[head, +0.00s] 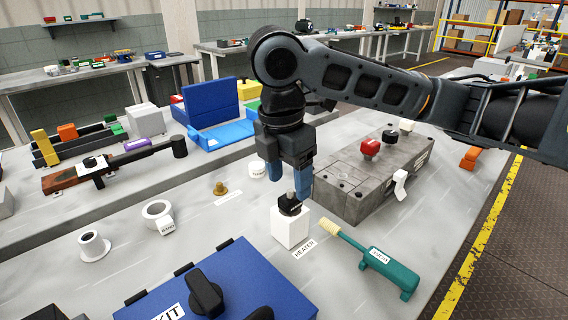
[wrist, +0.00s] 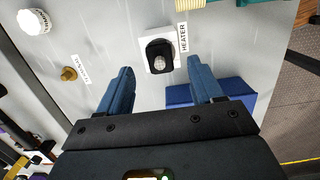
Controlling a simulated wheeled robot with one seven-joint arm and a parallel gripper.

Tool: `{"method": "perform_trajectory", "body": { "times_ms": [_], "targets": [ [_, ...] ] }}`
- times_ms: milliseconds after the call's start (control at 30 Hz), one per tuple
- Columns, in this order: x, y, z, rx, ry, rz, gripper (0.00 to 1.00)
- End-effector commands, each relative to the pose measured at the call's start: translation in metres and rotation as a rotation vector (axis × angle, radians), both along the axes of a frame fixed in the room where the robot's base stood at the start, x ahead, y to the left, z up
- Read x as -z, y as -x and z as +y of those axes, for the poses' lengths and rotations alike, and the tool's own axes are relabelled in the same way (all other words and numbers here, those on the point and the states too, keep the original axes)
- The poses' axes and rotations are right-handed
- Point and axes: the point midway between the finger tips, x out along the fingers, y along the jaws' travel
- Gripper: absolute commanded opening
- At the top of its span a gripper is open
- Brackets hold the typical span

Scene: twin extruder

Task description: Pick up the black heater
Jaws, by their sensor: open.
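The black heater (head: 290,205) sits on top of a white block (head: 289,230) beside the HEATER label (head: 304,248). In the wrist view the heater (wrist: 160,54) is a dark piece with a pale round tip, on the white block. My gripper (head: 288,200) is open, pointing down, with its blue fingers above and around the heater's height in the head view. In the wrist view my gripper (wrist: 160,82) has its two fingers spread apart, and the heater lies ahead between their lines. The gap in height between fingertips and heater is hard to tell.
A grey metal block (head: 350,185) with a red knob stands close right of the heater. A teal brush (head: 385,268) lies in front right. A blue kit box (head: 225,285) stands at the front. A brass part (head: 220,188) and white rings (head: 157,213) lie left.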

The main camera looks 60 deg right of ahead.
Motion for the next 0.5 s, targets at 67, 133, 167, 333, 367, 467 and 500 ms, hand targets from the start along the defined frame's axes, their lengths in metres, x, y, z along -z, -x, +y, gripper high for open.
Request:
{"method": "perform_trajectory", "body": {
  "times_ms": [67,133,167,333,367,467,500],
  "targets": [
    [0.013,0.001,-0.002,0.003,0.000,0.002,0.66],
    [0.023,0.001,-0.003,0.003,-0.001,-0.001,0.66],
    [0.027,0.001,-0.003,0.002,-0.001,0.000,0.66],
    [0.043,0.001,-0.005,0.003,-0.002,-0.001,0.66],
    [0.045,0.001,-0.005,0.003,-0.002,-0.002,0.66],
    [0.048,0.001,-0.006,0.002,0.000,-0.002,0.66],
    [0.049,0.001,-0.006,0.002,0.000,-0.002,0.66]
  ]
}}
